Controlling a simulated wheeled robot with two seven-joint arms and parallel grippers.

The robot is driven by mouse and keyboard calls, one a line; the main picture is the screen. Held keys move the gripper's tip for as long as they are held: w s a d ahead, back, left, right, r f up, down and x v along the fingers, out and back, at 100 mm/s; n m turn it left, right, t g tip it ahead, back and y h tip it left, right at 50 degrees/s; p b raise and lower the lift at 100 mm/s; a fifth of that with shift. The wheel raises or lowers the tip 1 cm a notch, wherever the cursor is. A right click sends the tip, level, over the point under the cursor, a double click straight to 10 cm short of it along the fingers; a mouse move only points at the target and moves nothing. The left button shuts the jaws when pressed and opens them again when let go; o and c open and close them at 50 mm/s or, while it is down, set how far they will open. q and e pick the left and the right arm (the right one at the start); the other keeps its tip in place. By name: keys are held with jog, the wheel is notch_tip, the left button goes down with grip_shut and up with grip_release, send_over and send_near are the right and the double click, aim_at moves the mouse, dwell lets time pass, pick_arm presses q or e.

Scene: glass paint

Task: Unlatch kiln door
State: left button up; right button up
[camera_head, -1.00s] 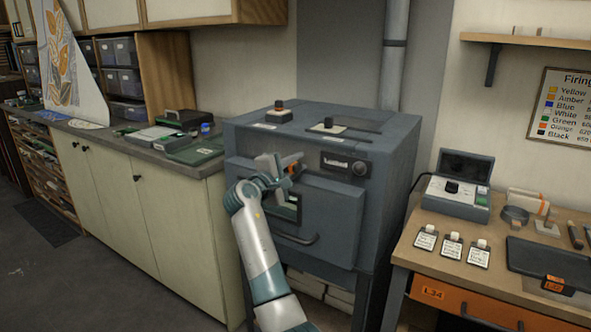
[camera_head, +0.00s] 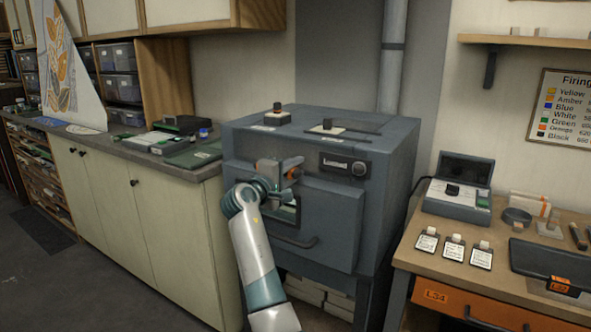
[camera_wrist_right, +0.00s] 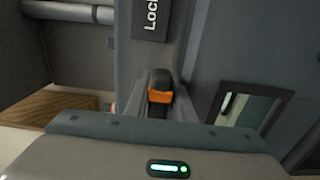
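The kiln (camera_head: 385,190) is a blue-grey box with a front door (camera_head: 330,222), which looks closed. A small window in the door also shows in the wrist view (camera_wrist_right: 233,117). My right gripper (camera_head: 290,174) is at the upper left of the kiln front, over the latch. In the wrist view the latch (camera_wrist_right: 160,94) is a dark handle with an orange band, in front of my gripper's middle. A dark label reading "Lock" (camera_wrist_right: 152,18) is beyond it. The finger gap and any contact are unclear. My left gripper is out of view.
A horizontal door handle (camera_head: 296,241) is low on the door. A counter (camera_head: 150,148) with boxes and trays stands at the left.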

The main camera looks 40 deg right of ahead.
jog(key=shift+o, duration=1.3)
jog(key=shift+f, duration=0.1)
